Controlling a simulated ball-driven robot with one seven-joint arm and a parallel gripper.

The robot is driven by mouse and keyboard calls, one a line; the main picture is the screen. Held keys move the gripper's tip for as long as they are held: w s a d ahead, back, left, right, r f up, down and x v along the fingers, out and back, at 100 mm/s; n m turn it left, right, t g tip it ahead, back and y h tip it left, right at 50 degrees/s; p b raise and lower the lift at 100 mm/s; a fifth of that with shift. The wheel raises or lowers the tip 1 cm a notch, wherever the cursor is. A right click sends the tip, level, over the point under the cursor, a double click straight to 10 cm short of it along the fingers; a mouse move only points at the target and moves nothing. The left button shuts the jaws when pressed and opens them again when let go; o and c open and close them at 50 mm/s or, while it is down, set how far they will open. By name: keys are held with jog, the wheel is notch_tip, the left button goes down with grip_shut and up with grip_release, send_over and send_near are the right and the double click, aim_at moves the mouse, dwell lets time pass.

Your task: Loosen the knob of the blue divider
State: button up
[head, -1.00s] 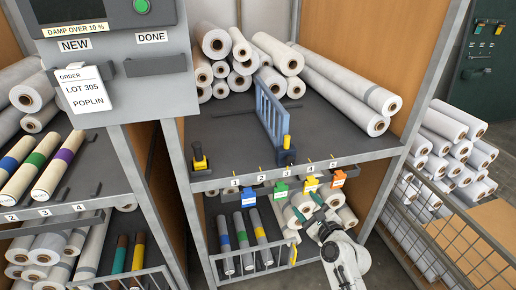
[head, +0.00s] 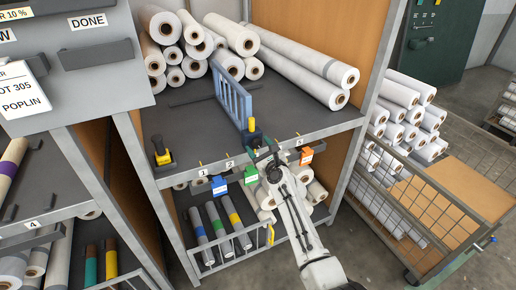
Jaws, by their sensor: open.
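The blue divider (head: 232,97) stands upright on the dark upper shelf, running from back to front. Its yellow knob (head: 252,125) sits on a dark block at its front end, just behind the shelf's front edge. My gripper (head: 262,153) is open at the shelf front, just in front of and below the knob. Whether a jaw touches the block cannot be told. My gripper and arm hide part of the numbered front edge and the yellow tag.
White rolls (head: 306,62) lie along the back and right. Blue (head: 220,184), green (head: 250,175) and orange (head: 306,155) tags hang below the edge. A wire cart (head: 420,200) stands at right.

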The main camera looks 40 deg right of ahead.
jog(key=shift+w+d, duration=0.2)
jog(key=shift+w, duration=0.35)
jog(key=shift+c, duration=0.4)
jog(key=c, duration=1)
